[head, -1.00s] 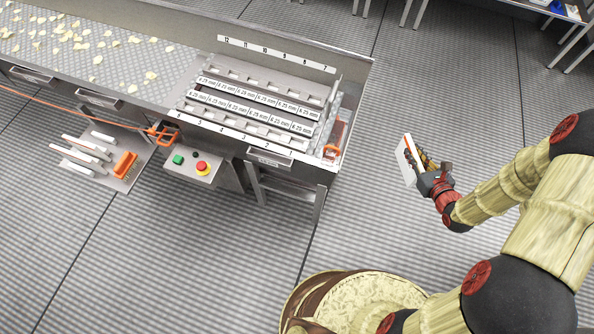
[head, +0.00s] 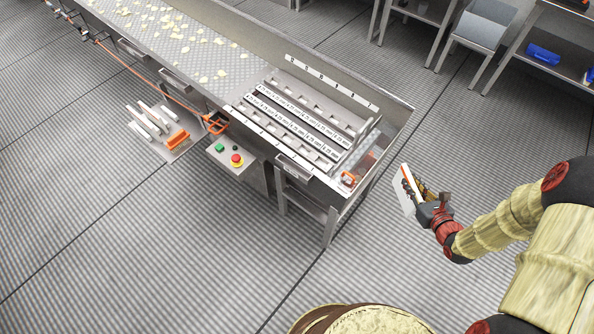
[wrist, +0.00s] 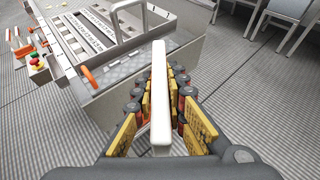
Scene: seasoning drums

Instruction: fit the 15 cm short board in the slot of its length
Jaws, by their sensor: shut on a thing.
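A white board (wrist: 161,98) is held between the fingers of my gripper (wrist: 160,115) in the wrist view, pointing away from the camera. In the head view my gripper (head: 424,205) and the board (head: 408,190) are in the air right of the machine, apart from it. The slotted rack (head: 305,120) with labelled strips lies on the machine's right end. It also shows in the wrist view (wrist: 95,35), ahead and to the left. The labels are too small to read surely now. Which slot matches this board cannot be told.
A side shelf (head: 165,135) holds several white boards and an orange brush. A control box (head: 228,160) with green and red buttons is on the machine's front. Tables and a grey chair-like stand (head: 480,25) are at the back right. The floor (head: 150,260) in front is clear.

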